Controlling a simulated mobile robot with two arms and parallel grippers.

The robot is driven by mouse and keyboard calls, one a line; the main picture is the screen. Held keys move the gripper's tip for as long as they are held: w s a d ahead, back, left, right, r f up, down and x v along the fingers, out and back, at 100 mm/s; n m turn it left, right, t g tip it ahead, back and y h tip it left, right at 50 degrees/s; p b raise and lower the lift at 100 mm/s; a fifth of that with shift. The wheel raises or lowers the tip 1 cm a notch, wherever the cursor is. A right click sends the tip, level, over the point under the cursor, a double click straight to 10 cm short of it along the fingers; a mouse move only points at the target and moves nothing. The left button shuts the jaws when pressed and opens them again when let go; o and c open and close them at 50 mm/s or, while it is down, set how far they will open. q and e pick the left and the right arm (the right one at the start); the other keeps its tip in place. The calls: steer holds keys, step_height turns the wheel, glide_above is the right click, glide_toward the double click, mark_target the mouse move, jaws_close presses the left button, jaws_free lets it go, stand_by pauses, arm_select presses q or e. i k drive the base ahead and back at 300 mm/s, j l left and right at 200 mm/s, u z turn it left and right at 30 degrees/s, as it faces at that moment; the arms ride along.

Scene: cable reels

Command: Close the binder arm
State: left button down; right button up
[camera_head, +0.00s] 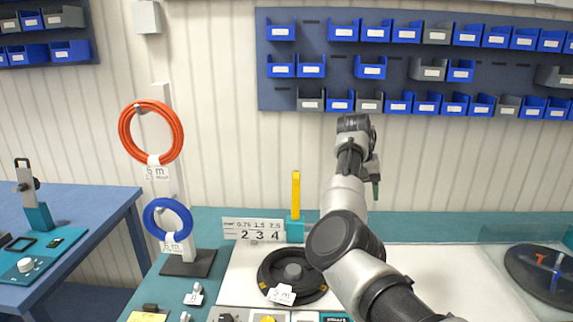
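A yellow bar (296,190), which looks like the binder arm, stands upright on a teal block (296,229) at the back of the worktop, so it looks raised. In front of it lies a black reel or coil (275,272) with a grey hub and a white "5 m" tag. My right arm comes in from the lower right and passes just right of the coil. Its gripper (373,186) is up right of the yellow bar, apart from it. The fingers are small and seen from behind, so their opening is unclear. My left gripper is out of view.
An orange coil (126,151) and a blue coil (149,216) hang on a stand at left. A number sign (252,229) stands beside the teal block. A dark disc (548,274) lies at far right. The white surface right of my arm looks clear.

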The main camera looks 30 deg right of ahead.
mark_target(295, 174)
steer(key=i, duration=1.35)
